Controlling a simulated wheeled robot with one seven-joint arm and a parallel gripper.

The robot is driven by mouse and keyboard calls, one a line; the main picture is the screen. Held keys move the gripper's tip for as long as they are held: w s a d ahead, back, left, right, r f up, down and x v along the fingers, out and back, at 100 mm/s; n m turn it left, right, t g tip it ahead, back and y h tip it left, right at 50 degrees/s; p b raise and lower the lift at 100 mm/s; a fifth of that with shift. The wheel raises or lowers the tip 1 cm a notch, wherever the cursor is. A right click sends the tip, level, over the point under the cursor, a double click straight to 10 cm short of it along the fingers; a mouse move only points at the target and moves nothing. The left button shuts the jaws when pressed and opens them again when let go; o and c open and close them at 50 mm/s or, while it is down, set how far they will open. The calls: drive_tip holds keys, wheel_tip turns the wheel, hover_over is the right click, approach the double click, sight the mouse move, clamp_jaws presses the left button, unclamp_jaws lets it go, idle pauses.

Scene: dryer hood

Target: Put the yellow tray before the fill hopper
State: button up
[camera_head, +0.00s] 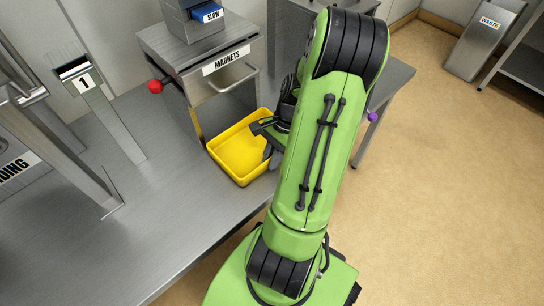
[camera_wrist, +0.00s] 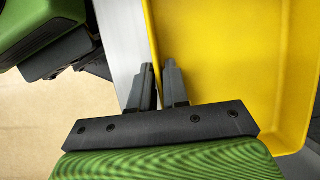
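The yellow tray (camera_head: 236,153) sits on the grey metal bench, right up against the front of the housing labelled MAGNETS. It looks empty. My gripper (camera_head: 265,140) is at the tray's right side, and my arm hides part of that side. In the wrist view, the two fingers of my gripper (camera_wrist: 161,85) are close together on either side of the wall of the yellow tray (camera_wrist: 245,60), one outside and one inside. They look shut on that wall. No thing in view is labelled as the fill hopper.
The MAGNETS housing (camera_head: 222,62) has a handle and a red knob (camera_head: 155,87). A post marked 1 (camera_head: 86,82) stands left of it. The bench (camera_head: 150,205) is clear between the post and the tray. A WASTE bin (camera_head: 485,40) stands far right on open floor.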

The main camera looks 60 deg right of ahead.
drive_tip(key=o, duration=0.3)
drive_tip(key=p+v, duration=0.5)
drive_tip(key=v, duration=0.7)
drive_tip(key=w+a+r+n+h, duration=0.5)
drive_tip(key=a+r+n, duration=0.4)
drive_tip(key=a, duration=0.5)
drive_tip(key=s+a+r+n+t, duration=0.2)
drive_tip(key=a+n, duration=0.3)
drive_tip(key=a, duration=0.1)
drive_tip(key=s+a+r+n+t, duration=0.2)
drive_tip(key=s+a+r+n, duration=0.1)
drive_tip(key=a+n, duration=0.3)
drive_tip(key=shift+s+a+n+y, duration=0.2)
drive_tip(key=shift+a+n+y, duration=0.1)
drive_tip(key=shift+a+y, duration=0.15)
